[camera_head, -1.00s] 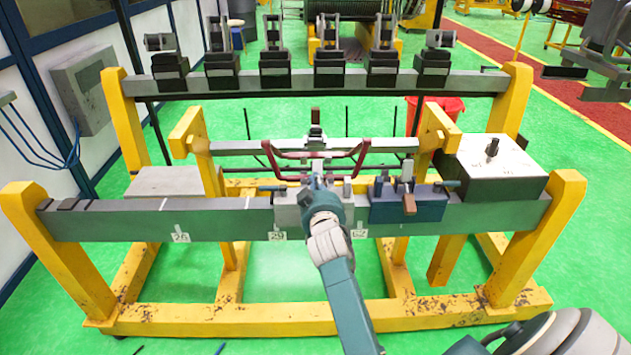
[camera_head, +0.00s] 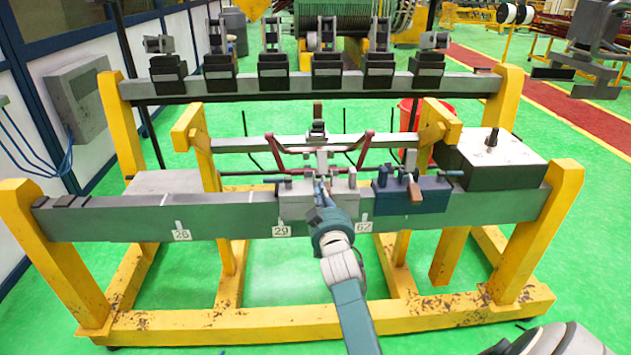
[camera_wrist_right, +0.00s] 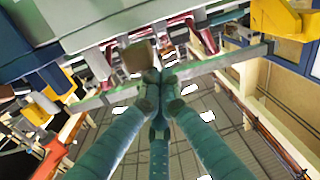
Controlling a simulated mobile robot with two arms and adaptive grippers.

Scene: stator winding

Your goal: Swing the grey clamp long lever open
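The grey clamp (camera_head: 290,202) sits on the front beam, left of the blue clamp (camera_head: 430,195), which has a brown handle (camera_head: 416,192). My right gripper (camera_head: 321,188) reaches up to the grey clamp from the front and hides part of it. In the right wrist view, the teal fingers of this gripper (camera_wrist_right: 157,78) meet at their tips. A brown block (camera_wrist_right: 137,57) shows just beside the tips; whether they touch it is unclear. The grey clamp's long lever is not clearly seen behind the fingers. My left gripper is not in view.
The grey front beam (camera_head: 120,220) carries number tags and rests on a yellow frame (camera_head: 565,215). A dark red bent coil (camera_head: 290,160) lies behind the clamps. A white-topped box (camera_head: 492,150) stands at right. Several black clamps line the rear beam (camera_head: 215,90).

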